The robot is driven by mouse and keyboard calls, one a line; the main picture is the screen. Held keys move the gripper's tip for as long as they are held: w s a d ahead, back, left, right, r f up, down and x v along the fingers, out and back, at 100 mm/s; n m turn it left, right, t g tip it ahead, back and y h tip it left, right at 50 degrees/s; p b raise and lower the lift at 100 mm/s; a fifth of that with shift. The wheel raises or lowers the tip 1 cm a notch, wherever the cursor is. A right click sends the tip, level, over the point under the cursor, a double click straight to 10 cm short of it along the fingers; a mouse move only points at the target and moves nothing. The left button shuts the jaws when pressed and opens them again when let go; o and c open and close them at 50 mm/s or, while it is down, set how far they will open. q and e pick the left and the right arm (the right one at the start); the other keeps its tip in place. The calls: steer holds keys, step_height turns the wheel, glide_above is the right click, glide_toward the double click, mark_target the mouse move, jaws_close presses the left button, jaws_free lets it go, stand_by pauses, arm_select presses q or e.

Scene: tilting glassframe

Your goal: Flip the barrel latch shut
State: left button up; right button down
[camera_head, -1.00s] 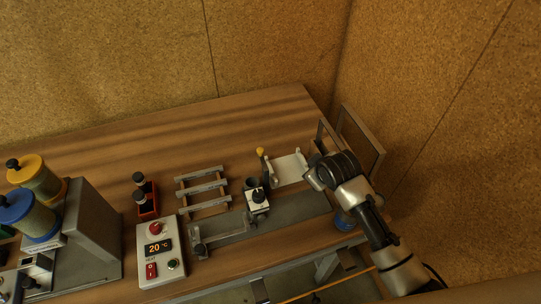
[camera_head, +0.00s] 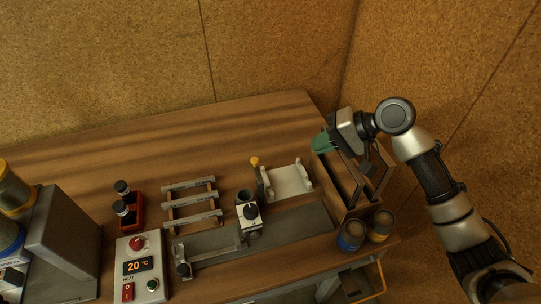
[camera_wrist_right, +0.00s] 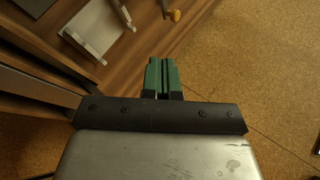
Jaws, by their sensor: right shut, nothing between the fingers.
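A yellow knob (camera_head: 254,161) sits on a short dark lever (camera_head: 259,174) at the left end of a white cradle (camera_head: 287,182) on the bench; this looks like the latch, but I cannot be sure. The knob (camera_wrist_right: 174,15) and the cradle (camera_wrist_right: 97,27) also show at the top of the right wrist view. My right gripper (camera_head: 316,143) has green fingers, which are pressed together and empty (camera_wrist_right: 161,66). It hovers right of and beyond the lever, apart from it, above the wooden box. My left gripper is out of view.
A wooden box with raised frames (camera_head: 350,186) stands at the bench's right end. Two cups (camera_head: 352,234) stand in front of it. A small block with a black knob (camera_head: 248,213), a slatted rack (camera_head: 191,203) and a control box (camera_head: 138,267) are to the left. The back of the bench is clear.

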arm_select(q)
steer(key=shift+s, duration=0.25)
arm_select(e)
steer(key=shift+s+r, duration=0.15)
steer(key=shift+s, duration=0.1)
steer(key=shift+a, duration=0.1)
steer(key=p, duration=0.2)
glide_toward(257, 163)
step_height(257, 163, down, 4)
steer(key=a, duration=0.1)
steer(key=w+a+p, duration=0.1)
steer(key=a, duration=0.2)
steer(key=shift+w+f+p, duration=0.25)
steer(key=shift+w+p, duration=0.05)
steer(key=shift+w, duration=0.1)
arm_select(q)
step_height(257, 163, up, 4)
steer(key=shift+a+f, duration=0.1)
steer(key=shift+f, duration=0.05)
arm_select(e)
steer(key=shift+a+f, duration=0.2)
steer(key=shift+a, duration=0.2)
steer(key=shift+w+a, duration=0.1)
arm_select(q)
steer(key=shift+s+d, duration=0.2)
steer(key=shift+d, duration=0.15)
arm_select(e)
steer(key=shift+n+g, duration=0.3)
steer(key=shift+n, duration=0.1)
